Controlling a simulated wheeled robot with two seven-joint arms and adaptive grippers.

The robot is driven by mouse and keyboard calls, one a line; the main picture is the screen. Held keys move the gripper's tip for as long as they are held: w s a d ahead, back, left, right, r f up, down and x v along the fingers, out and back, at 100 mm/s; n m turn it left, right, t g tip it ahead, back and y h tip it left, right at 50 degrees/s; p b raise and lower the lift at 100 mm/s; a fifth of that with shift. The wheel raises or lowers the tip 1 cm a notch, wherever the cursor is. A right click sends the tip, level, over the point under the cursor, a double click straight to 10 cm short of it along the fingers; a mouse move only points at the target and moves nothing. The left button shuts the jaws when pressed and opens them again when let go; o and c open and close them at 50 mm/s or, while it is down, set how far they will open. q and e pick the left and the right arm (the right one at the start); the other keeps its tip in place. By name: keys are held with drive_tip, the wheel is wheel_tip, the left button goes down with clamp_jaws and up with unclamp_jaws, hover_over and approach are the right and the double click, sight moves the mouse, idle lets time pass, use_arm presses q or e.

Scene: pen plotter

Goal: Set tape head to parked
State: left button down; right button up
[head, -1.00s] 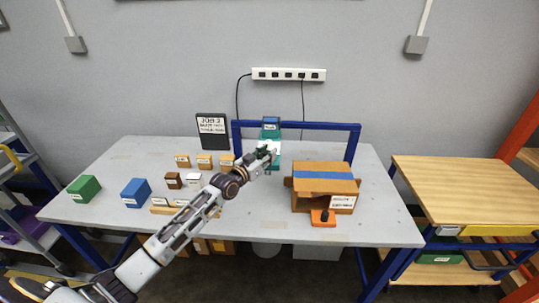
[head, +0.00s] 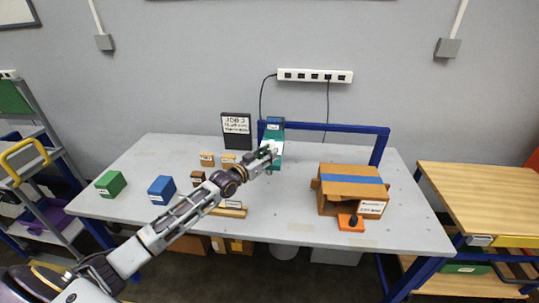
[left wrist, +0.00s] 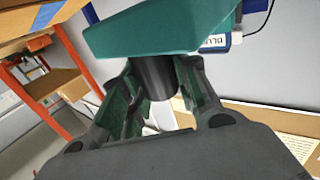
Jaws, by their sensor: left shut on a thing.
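The teal tape head (head: 278,160) with a blue top (head: 274,122) is at the left end of the blue gantry bar (head: 340,128). My left gripper (head: 271,150) is at it, partly covering its front. In the left wrist view the teal body (left wrist: 170,28) shows above my left gripper (left wrist: 158,95), whose fingers are shut on a dark cylindrical handle (left wrist: 156,75) beneath it. My right gripper is not in view.
A cardboard box (head: 338,202) with a blue strip stands on the table right of the gantry's middle, an orange block (head: 349,222) before it. A black sign (head: 236,127) stands left of the gantry. Blue (head: 161,189) and green (head: 110,183) blocks lie at left.

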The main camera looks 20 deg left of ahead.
use_arm(q)
drive_tip(key=shift+a, duration=0.2)
drive_tip(key=c, duration=1.3)
unclamp_jaws()
drive_tip(key=shift+o, duration=1.2)
drive_tip(key=shift+a, duration=0.2)
drive_tip(key=shift+d, duration=0.15)
drive_tip(key=shift+s, duration=0.15)
drive_tip(key=v, duration=1.1)
drive_tip(key=shift+s, duration=0.35)
